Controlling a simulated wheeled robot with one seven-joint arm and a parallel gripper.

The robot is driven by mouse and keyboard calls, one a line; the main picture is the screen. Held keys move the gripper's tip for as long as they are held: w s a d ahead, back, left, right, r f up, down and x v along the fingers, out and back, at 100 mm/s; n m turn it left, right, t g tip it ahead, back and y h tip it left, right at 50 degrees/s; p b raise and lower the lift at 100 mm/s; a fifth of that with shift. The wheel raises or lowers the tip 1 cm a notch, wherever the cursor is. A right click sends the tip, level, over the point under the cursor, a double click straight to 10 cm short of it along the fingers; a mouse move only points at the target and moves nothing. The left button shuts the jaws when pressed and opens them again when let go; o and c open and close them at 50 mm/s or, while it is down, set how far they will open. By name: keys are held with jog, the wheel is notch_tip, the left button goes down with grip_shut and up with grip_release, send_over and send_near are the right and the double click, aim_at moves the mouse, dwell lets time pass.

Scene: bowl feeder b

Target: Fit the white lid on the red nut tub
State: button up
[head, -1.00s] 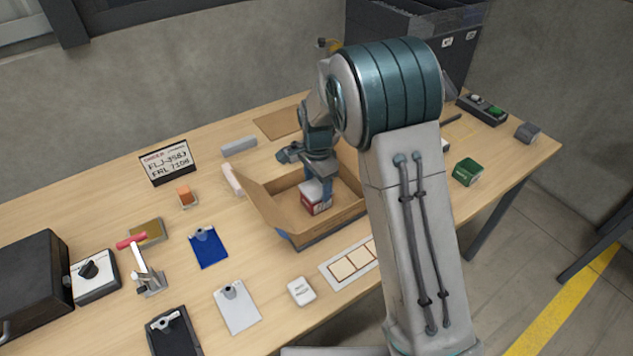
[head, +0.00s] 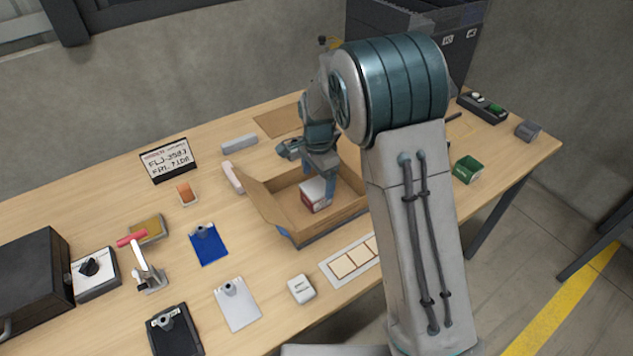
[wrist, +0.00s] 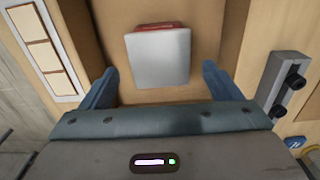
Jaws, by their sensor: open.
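The red nut tub (head: 319,203) stands inside an open cardboard box in the head view. The white lid (wrist: 160,60) lies flat over its top. In the wrist view a thin red strip of the tub (wrist: 158,27) shows along the lid's far edge, so the lid looks slightly offset; whether it is pressed down fully I cannot tell. My gripper (wrist: 159,72) is open and empty, above the box. Its two blue fingers are apart, one to each side of the lid's near part, with a gap to it on both sides.
The cardboard box (head: 335,226) has walls around the tub and a raised flap at left. A white card strip (head: 345,263) and a small white block (head: 301,289) lie in front. A grey block (head: 239,144) lies behind. A green box (head: 467,169) stands at right.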

aim_at(318, 187)
notch_tip(318, 187, up, 10)
jog(key=s+d+r+n+t, duration=0.1)
jog(key=s+d+r+n, duration=0.45)
jog(key=s+d, duration=0.5)
jog(key=s+d+n+t, duration=0.1)
jog(key=s+d+n, duration=0.1)
jog(key=s, duration=0.5)
jog(key=s+d+f+n+t, duration=0.1)
jog(key=s+d+n, duration=0.2)
jog(key=s, duration=0.5)
jog(key=shift+s+n, duration=0.2)
jog(key=shift+n, duration=0.15)
jog(key=shift+w+f, duration=0.1)
